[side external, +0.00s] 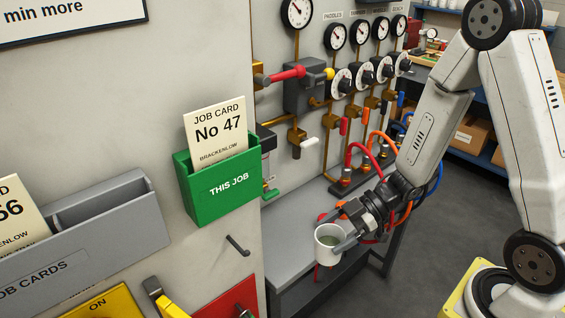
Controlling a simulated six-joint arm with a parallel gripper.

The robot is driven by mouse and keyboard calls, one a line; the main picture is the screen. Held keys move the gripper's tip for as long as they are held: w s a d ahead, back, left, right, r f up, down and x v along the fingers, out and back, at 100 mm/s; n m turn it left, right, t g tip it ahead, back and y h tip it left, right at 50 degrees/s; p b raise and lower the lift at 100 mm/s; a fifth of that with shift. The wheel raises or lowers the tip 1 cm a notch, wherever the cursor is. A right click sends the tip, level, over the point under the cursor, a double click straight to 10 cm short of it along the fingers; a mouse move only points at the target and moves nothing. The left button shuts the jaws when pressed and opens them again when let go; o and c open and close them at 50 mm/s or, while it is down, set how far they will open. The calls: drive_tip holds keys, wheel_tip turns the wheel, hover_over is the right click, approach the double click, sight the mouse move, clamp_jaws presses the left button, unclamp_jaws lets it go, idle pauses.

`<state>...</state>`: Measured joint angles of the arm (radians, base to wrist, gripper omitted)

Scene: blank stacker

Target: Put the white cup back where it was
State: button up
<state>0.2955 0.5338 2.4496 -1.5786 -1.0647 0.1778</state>
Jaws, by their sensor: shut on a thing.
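The white cup (325,251) is in the side external view, at the lower middle. It looks upright, and something dark greenish shows inside it. My gripper (345,236) comes from the right and is shut on the cup at its right side. The cup is in front of the grey bench; I cannot tell whether it touches anything below. An empty black hook or peg (238,246) sticks out of the wall to the left of the cup. Part of the cup's right side is hidden by my gripper.
A green box (222,199) with a job card hangs on the wall, left of the cup. A grey bench (290,225) stands below gauges, knobs and pipes. Red, orange and blue hoses (362,160) run near my gripper. Open floor (440,220) lies to the right.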

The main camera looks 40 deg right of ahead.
drive_tip(key=w+a+f, duration=0.2)
drive_tip(key=w+f, duration=0.7)
drive_tip(key=w, duration=0.3)
drive_tip(key=shift+w, duration=0.2)
drive_tip(key=shift+w+f, duration=0.15)
drive_tip(key=shift+f, duration=0.75)
drive_tip(key=shift+w+f, duration=0.1)
drive_tip(key=shift+f, duration=0.8)
drive_tip(key=shift+f, duration=0.1)
drive_tip(key=o, duration=1)
